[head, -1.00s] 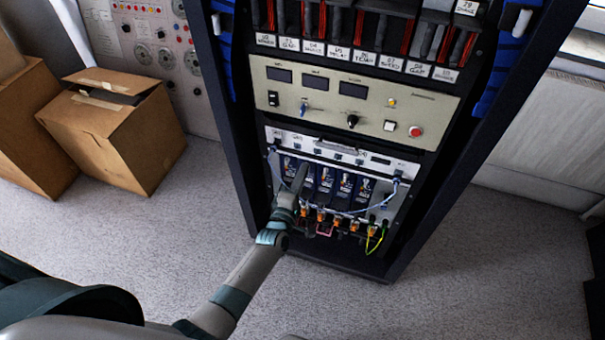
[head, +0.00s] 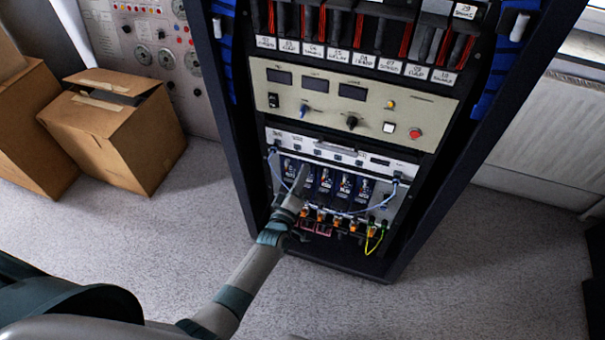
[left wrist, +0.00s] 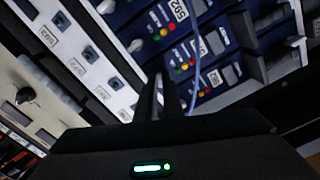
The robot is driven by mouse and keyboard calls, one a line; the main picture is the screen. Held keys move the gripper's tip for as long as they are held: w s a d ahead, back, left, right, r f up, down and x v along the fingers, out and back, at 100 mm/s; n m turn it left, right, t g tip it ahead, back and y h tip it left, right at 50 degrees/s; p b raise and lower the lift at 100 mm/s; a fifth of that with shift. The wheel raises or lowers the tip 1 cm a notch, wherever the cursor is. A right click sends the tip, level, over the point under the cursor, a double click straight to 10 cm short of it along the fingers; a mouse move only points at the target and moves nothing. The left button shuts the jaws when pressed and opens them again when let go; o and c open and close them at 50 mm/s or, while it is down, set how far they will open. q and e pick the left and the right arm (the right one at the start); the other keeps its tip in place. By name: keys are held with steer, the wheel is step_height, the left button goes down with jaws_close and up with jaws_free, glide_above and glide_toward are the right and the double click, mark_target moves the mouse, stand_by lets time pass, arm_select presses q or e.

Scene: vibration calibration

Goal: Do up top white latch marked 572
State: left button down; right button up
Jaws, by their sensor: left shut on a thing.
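My left gripper (head: 303,175) reaches into the lower part of the rack, at the row of blue modules (head: 325,183). In the left wrist view its two dark fingers (left wrist: 161,92) are close together, at the top edge of the blue modules. They are shut on a small part there, in line with the row of white latches; the part itself is mostly hidden. Two other white latches show farther up, one (left wrist: 136,45) close to the fingers and one (left wrist: 105,7) at the top edge. A module label (left wrist: 180,10) looks like 502 or 572. My right gripper is not in view.
A pale blue cable (left wrist: 197,45) passes close to the fingers. Orange connectors and a yellow-green wire (head: 375,240) are below the modules. A beige control panel (head: 350,103) is above.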

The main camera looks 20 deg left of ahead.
arm_select(q)
steer(key=shift+m+p, duration=0.65)
steer(key=shift+m, duration=5.75)
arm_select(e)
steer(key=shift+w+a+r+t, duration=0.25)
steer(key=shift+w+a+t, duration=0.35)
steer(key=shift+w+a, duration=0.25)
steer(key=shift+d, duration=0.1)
arm_select(q)
steer(key=c, duration=1.9)
jaws_free()
steer(key=shift+s, duration=0.1)
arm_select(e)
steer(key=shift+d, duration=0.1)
arm_select(q)
steer(key=s, duration=1.7)
steer(key=shift+s+a, duration=0.15)
steer(key=shift+a, duration=0.15)
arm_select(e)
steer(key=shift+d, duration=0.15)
